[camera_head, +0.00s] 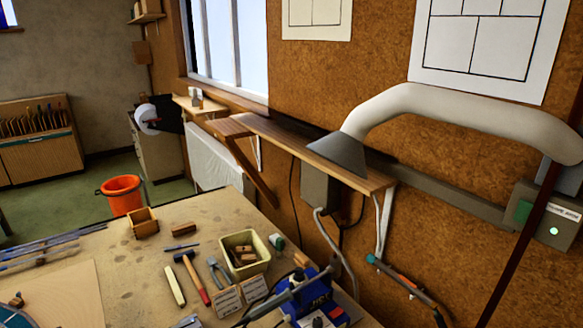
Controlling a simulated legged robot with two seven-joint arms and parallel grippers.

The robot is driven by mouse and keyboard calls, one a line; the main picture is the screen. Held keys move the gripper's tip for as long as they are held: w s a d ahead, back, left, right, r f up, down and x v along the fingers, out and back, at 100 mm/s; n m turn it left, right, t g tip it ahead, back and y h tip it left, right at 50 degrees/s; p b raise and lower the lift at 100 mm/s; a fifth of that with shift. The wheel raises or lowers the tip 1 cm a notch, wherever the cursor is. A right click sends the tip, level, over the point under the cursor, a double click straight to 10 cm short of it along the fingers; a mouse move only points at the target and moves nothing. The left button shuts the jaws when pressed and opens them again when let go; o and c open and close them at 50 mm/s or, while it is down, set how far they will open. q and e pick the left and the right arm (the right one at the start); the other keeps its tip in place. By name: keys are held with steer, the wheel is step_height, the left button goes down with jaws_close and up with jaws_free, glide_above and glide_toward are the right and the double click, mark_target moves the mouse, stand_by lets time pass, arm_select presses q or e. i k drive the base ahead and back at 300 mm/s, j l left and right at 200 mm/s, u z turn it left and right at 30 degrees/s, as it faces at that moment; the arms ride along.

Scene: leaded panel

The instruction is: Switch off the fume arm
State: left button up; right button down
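The fume arm (455,105) is a thick pale curved duct. It comes in from the right edge and ends in a grey cone hood (340,153) above the bench's right side. A grey-green switch box (540,250) is on the cork wall at the far right. It carries a green rocker or button (523,211), a small pale-green round light (553,231) that looks lit, and a white label (563,212) too small to read surely. A dark slanted pole (515,250) passes in front of the box. Neither of my grippers shows in the head view.
The workbench (130,270) holds a hammer (192,278), a cream tub (245,252) with wooden blocks, a small wooden box (144,222) and a blue soldering unit (312,305). A wooden shelf (300,150) runs along the wall. An orange bucket (122,195) stands on the floor.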

mark_target(523, 208)
steer(key=z, duration=1.35)
